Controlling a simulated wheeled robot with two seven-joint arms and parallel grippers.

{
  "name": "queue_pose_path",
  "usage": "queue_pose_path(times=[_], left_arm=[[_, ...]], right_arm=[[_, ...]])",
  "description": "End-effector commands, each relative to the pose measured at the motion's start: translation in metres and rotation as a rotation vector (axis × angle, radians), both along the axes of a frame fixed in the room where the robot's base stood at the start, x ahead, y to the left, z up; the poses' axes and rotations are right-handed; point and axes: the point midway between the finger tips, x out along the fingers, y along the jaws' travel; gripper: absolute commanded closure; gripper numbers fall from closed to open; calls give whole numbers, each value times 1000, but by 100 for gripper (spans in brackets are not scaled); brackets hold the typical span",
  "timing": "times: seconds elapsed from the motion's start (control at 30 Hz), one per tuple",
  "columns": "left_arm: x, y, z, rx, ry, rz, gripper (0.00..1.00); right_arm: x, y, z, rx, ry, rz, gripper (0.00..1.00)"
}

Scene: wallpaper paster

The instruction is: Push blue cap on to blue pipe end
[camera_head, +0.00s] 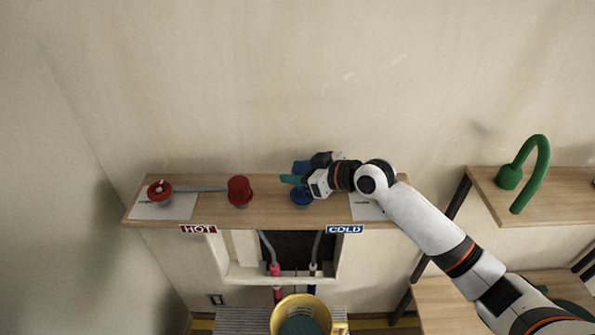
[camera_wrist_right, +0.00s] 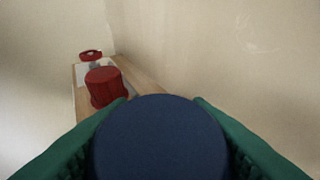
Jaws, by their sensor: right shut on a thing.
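My right gripper (camera_head: 290,178) has green fingers and reaches in from the right over the shelf. It is shut on the blue cap (camera_wrist_right: 160,140), whose round dark blue top fills the lower middle of the right wrist view between the two fingers. I cannot tell whether cap and pipe end touch. My left gripper is not in view.
A red cap (camera_head: 238,187) stands left on the wooden shelf (camera_head: 270,214); it also shows in the right wrist view (camera_wrist_right: 104,87). A red part (camera_head: 160,190) sits farther left on a white sheet. A green curved pipe (camera_head: 541,165) stands on the right shelf. The wall rises behind.

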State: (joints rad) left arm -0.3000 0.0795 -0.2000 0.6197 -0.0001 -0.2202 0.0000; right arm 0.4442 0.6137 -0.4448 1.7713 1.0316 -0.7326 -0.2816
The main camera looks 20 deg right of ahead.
Motion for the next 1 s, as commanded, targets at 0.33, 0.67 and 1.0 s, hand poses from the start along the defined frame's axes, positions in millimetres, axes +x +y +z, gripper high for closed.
queue_pose_path(times=[0.33,0.67,1.0], left_arm=[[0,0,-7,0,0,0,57],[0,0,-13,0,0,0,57],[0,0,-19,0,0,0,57]], right_arm=[[0,0,-9,0,0,0,78],[0,0,-18,0,0,0,78],[0,0,-26,0,0,0,78]])
